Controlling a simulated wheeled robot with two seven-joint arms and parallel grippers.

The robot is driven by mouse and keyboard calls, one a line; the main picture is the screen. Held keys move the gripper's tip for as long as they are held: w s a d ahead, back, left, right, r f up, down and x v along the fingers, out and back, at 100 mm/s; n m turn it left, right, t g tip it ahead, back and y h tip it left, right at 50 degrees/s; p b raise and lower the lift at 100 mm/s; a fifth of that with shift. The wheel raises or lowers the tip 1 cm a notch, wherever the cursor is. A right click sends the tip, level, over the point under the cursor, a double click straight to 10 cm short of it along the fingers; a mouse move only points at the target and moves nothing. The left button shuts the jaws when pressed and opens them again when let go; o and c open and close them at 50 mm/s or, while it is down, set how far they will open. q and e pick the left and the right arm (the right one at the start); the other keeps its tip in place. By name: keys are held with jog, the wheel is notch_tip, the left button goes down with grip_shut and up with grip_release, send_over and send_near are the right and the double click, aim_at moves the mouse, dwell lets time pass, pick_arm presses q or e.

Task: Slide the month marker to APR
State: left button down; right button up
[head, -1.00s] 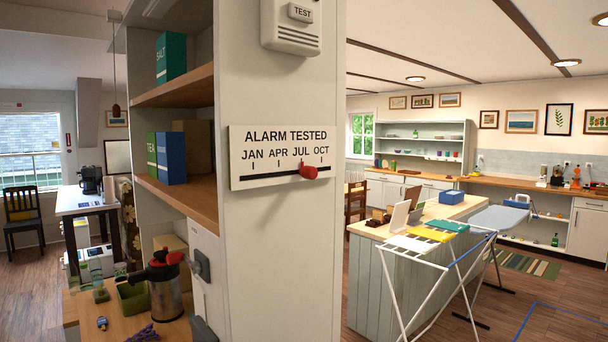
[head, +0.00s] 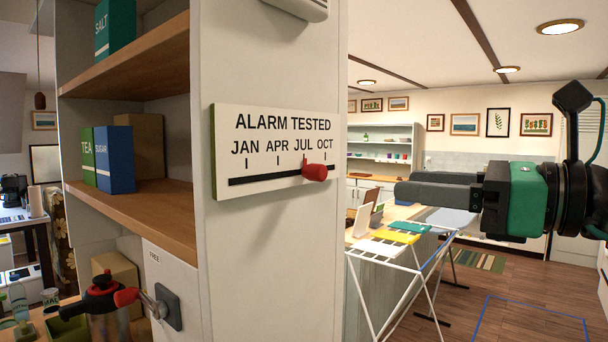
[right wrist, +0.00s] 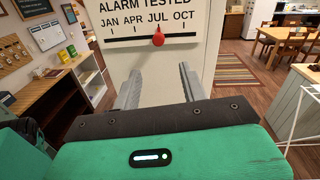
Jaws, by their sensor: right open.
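A white board (head: 224,196) reading ALARM TESTED is fixed to the face of a pale post, with JAN, APR, JUL and OCT above tick marks and a black slot (head: 262,177). The red month marker (head: 318,172) sticks out of the slot; in the right wrist view the marker (right wrist: 158,39) is below JUL. My right gripper (head: 404,184) is right of the board in the head view, fingers pointing left. In the right wrist view its two fingers (right wrist: 158,76) are apart and empty, with the marker beyond them and between their lines.
Wooden shelves (head: 140,205) with boxes stand left of the post. A flask with a red handle (head: 105,300) is below them. A white alarm box (head: 295,8) is above the board. A drying rack (head: 385,262) stands behind at the right. The space before the board is clear.

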aim_at(324, 173)
jog(key=shift+t, duration=0.4)
jog(key=p+x, duration=0.2)
jog(key=x, duration=0.1)
jog(key=p+x, duration=0.2)
jog(key=x, duration=0.2)
jog(key=p+x, duration=0.2)
jog(key=x, duration=0.2)
jog(key=shift+s+a+r, duration=0.2)
jog(key=shift+a+r, duration=0.1)
jog(key=shift+a, duration=0.05)
jog(key=shift+w+a+f+p, duration=0.25)
jog(key=shift+w+a, duration=0.25)
jog(key=shift+a, duration=0.25)
grip_shut()
